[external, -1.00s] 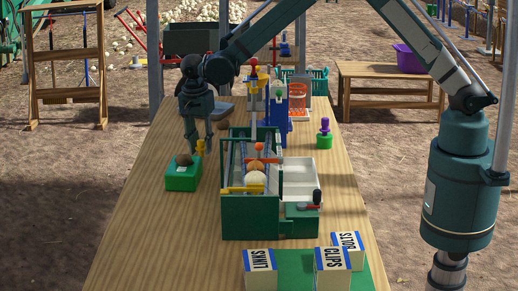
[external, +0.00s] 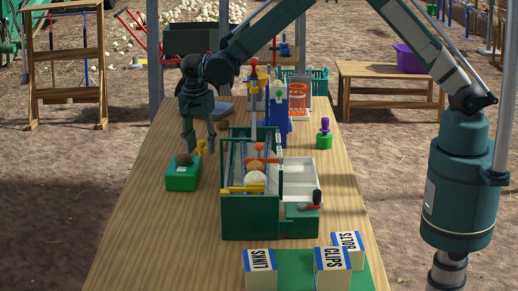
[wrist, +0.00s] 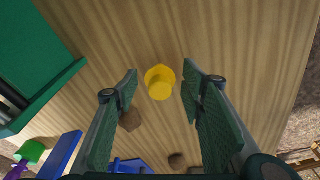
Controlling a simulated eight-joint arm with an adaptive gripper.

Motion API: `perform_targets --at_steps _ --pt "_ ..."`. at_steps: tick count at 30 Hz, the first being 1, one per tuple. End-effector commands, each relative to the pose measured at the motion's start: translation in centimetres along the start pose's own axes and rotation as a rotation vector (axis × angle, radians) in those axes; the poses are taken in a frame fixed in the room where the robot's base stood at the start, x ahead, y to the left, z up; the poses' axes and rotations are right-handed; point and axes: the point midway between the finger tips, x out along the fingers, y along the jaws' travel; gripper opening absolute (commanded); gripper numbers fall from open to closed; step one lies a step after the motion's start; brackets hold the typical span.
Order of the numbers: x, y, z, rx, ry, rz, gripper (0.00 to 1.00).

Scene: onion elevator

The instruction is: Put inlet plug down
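The yellow plug (external: 200,147), which I take to be the inlet plug, stands on the wooden table between the green box and the green elevator frame. In the wrist view the plug (wrist: 158,84) has a wider round flange and a narrower body, and wood grain shows around it. My gripper (external: 200,151) is open around it. In the wrist view the two dark green pads of my gripper (wrist: 160,77) are spread, with a gap between the plug and each pad. The plug appears to rest on the table, though its underside is hidden.
The green box (external: 182,179) with a brown lump on it stands just left of the plug. The green elevator frame (external: 249,218) is close on the right. A purple-topped green item (external: 324,137) stands farther right. Labelled boxes (external: 333,269) are at the front. The front left table is clear.

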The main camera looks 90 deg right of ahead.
Motion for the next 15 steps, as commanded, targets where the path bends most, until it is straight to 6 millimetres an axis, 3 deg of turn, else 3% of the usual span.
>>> perform_targets --at_steps 8,15 --pt "-2.9 0.0 0.0 0.000 0.000 0.000 0.40" --pt "-6.7 0.0 0.0 0.000 0.000 0.000 0.40"
